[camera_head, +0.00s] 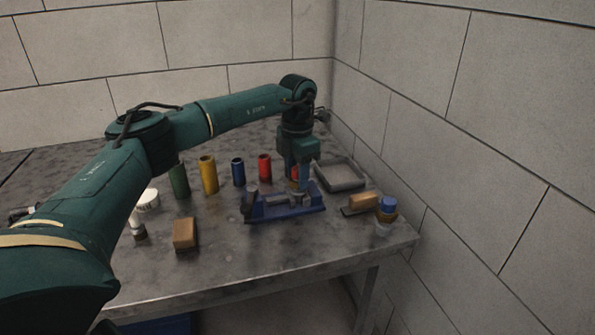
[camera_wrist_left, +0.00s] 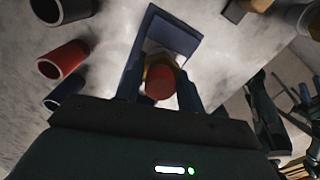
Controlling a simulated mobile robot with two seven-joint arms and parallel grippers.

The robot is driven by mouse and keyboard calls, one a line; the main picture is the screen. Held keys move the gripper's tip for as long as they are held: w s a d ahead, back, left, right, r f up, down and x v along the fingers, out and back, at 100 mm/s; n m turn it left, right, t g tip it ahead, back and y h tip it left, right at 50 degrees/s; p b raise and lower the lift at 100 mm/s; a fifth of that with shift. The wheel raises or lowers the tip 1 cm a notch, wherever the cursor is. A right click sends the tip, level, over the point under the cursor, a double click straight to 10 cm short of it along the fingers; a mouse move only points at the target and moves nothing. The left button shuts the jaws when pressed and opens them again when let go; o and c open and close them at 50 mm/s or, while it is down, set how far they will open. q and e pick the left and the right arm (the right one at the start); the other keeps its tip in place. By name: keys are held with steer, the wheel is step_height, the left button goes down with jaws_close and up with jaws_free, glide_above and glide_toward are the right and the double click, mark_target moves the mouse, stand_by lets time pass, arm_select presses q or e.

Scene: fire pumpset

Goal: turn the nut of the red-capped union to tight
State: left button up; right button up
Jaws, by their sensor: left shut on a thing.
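The red-capped union shows in the left wrist view as a red cap (camera_wrist_left: 160,83) with a brass nut (camera_wrist_left: 155,66) around its base. In the head view a bit of the red cap (camera_head: 294,174) shows beside the fingers. My left gripper (camera_wrist_left: 160,85) points down, with one finger on each side of the nut, and is shut on it. How far the nut is turned cannot be told. A blue fixture (camera_head: 284,212) with a grey part on it stands just in front of the gripper in the head view. My right gripper is not in view.
Green (camera_head: 179,182), yellow (camera_head: 208,175), blue (camera_head: 237,172) and red (camera_head: 264,168) tubes stand left of the gripper. A grey tray (camera_head: 340,187) lies right of it. A wooden block (camera_head: 185,235) and a blue-capped jar (camera_head: 387,209) stand nearer the front. The table's front middle is clear.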

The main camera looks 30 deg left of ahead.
arm_select(q)
steer(key=m+p, duration=0.1)
steer(key=m, duration=0.2)
steer(key=shift+r+p, duration=0.15)
steer(key=shift+p, duration=0.15)
steer(key=m+p, duration=0.1)
steer(key=m, duration=0.1)
steer(key=shift+m, duration=0.4)
steer(key=m, duration=0.2)
steer(key=shift+m, duration=0.4)
steer(key=m+p, duration=0.1)
steer(key=m, duration=0.2)
steer(key=shift+m, duration=0.3)
steer(key=m, duration=1.2)
steer(key=shift+m, duration=0.4)
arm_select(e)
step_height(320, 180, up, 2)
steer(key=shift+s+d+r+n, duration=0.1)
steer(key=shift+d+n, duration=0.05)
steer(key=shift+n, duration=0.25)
arm_select(q)
steer(key=o, duration=1)
